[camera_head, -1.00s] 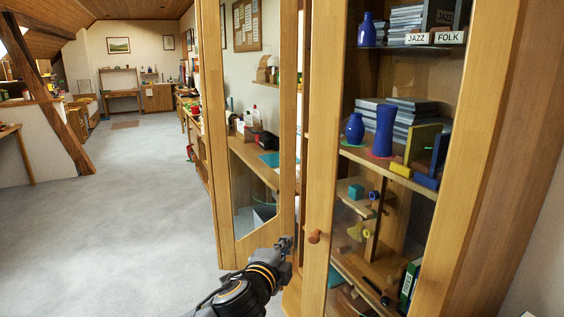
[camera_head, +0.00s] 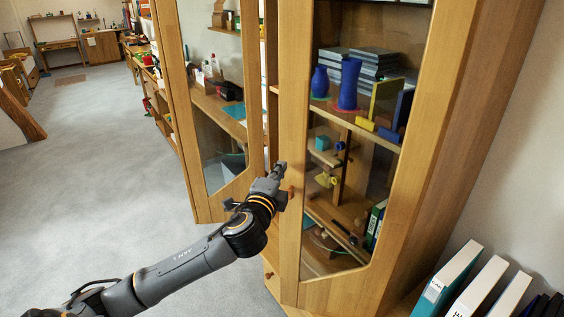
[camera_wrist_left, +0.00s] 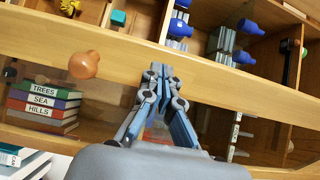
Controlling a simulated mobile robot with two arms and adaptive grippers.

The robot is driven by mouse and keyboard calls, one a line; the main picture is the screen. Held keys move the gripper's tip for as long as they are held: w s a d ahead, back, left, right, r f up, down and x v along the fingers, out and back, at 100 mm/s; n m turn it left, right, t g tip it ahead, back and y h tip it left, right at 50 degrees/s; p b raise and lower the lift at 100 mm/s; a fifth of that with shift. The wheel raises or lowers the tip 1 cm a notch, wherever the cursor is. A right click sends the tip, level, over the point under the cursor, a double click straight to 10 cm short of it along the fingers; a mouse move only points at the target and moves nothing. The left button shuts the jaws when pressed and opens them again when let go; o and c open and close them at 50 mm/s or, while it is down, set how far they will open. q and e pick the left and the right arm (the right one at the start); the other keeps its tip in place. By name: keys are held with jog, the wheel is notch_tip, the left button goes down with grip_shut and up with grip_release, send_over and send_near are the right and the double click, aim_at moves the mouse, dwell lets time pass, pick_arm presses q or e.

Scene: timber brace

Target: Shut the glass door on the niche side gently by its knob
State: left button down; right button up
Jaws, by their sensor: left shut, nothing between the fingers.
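A tall wooden cabinet has two glass doors. The left glass door (camera_head: 253,90) stands swung out, with a workbench visible through its pane. The right glass door (camera_head: 293,130) covers the shelves; I cannot tell whether it is fully shut. Its round, reddish-brown wooden knob (camera_head: 291,191) is on its left stile and also shows in the left wrist view (camera_wrist_left: 84,64). My left gripper (camera_head: 281,167) is shut and empty, close to this stile and slightly above the knob in the picture. In the wrist view, the fingertips (camera_wrist_left: 163,76) are right of the knob, apart from it.
Behind the right pane are blue vases (camera_head: 348,84), grey stacks, coloured blocks and binders. Other binders (camera_head: 450,278) stand at the lower right. Labelled books (camera_wrist_left: 45,104) show in the wrist view. Grey floor (camera_head: 110,190) is open to the left.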

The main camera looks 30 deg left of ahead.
pick_arm(q)
jog(key=shift+x, duration=1.2)
pick_arm(e)
jog(key=shift+r, duration=0.25)
